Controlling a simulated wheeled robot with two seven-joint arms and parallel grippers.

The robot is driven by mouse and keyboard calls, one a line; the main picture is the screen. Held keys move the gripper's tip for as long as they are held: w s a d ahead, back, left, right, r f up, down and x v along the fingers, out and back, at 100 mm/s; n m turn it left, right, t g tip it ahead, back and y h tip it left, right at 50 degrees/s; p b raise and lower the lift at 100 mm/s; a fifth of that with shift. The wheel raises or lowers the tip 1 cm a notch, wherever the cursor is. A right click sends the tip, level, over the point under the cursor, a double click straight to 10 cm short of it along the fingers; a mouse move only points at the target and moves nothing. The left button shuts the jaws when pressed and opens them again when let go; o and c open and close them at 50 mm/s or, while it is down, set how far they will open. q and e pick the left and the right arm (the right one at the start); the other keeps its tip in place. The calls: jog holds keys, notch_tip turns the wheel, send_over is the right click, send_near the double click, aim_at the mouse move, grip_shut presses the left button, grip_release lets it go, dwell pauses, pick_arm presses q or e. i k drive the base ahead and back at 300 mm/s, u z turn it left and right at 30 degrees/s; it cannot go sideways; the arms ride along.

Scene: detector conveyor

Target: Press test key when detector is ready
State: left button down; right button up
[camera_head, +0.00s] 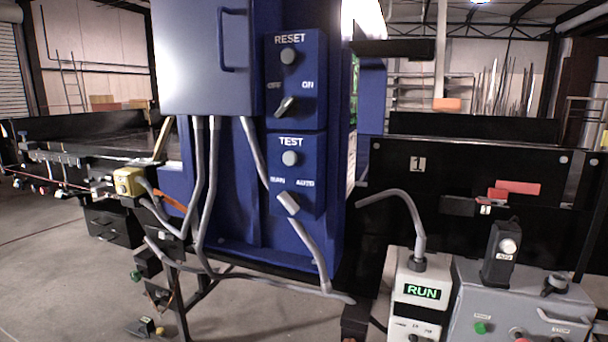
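The blue detector cabinet (235,195) stands in the middle of the view. On its front panel, the round grey test key (291,158) sits under the label TEST. Below it is a lever switch (288,203) with a label that seems to read RUN on the left and AUTO on the right. Higher up are a round grey RESET button (289,57) and an OFF/ON lever switch (285,106), whose lever is tilted. A white box at the lower right has a display (422,291) that reads RUN in green. Neither gripper shows.
Grey conduits (209,190) hang in front of the cabinet's lower part. A grey control box (525,300) with buttons stands at the lower right. A black conveyor wall (440,175) marked 1 runs to the right. A yellow box (128,181) is at the left.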

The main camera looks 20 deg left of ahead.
aim_at(290, 158)
jog(key=u, duration=0.95)
